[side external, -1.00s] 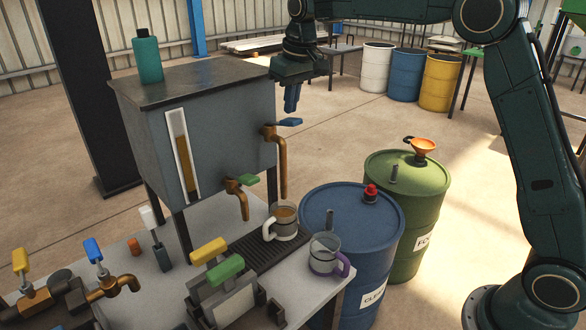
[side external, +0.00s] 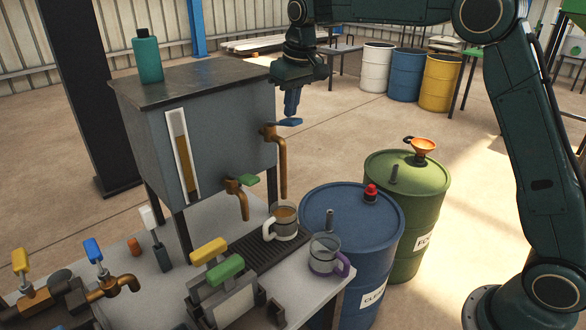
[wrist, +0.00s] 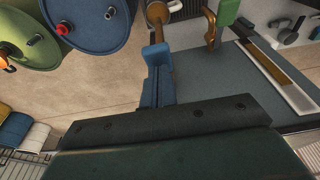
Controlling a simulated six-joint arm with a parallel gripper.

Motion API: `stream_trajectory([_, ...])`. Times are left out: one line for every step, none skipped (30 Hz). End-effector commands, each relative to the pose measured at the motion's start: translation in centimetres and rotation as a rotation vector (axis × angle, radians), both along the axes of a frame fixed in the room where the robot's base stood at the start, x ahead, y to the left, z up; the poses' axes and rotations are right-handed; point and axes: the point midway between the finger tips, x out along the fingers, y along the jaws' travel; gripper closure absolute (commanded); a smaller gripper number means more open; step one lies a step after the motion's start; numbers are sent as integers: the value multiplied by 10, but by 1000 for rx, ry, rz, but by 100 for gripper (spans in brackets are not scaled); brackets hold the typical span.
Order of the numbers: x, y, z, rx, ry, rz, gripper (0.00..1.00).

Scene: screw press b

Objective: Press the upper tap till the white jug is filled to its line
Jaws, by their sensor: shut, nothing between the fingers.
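The upper tap (side external: 275,140) is copper with a blue lever (side external: 290,122) and sticks out of the grey tank. Its long spout ends just above the white jug (side external: 281,224), which has a white handle and stands on the dark drip grate. Brownish colour shows in the jug's mouth; I cannot make out its line or exact level. My gripper (side external: 291,113) is shut and empty, pointing down with its tips at the lever; I cannot tell whether they touch. In the wrist view, the blue lever (wrist: 155,54) shows just beyond my fingers (wrist: 157,90).
The grey tank (side external: 220,125) has a sight gauge (side external: 182,155) and a lower tap with a green lever (side external: 248,180). A purple-handled jug (side external: 325,258) stands beside the grate (side external: 265,250). A blue drum (side external: 350,225) and a green drum (side external: 425,190) stand to the right.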

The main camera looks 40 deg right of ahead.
Motion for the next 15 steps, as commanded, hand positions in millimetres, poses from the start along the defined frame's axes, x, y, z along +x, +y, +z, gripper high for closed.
stream_trajectory([0, 0, -3, 0, 1, 0, 100])
stream_trajectory([0, 0, -4, 0, 0, 0, 100])
stream_trajectory([0, 0, -5, 0, 0, 0, 100])
stream_trajectory([0, 0, -7, 0, 0, 0, 100])
stream_trajectory([0, 0, -8, 0, 0, 0, 100])
stream_trajectory([0, 0, -10, 0, 1, 0, 100])
stream_trajectory([0, 0, -11, 0, 1, 0, 100])
stream_trajectory([0, 0, -12, 0, 1, 0, 100])
stream_trajectory([0, 0, -14, 0, 1, 0, 100])
stream_trajectory([0, 0, -15, 0, 0, 0, 100])
stream_trajectory([0, 0, -17, 0, 0, 0, 100])
stream_trajectory([0, 0, -18, 0, 0, 0, 100])
stream_trajectory([0, 0, -20, 0, 1, 0, 100])
stream_trajectory([0, 0, -21, 0, 1, 0, 100])
stream_trajectory([0, 0, -23, 0, 1, 0, 100])
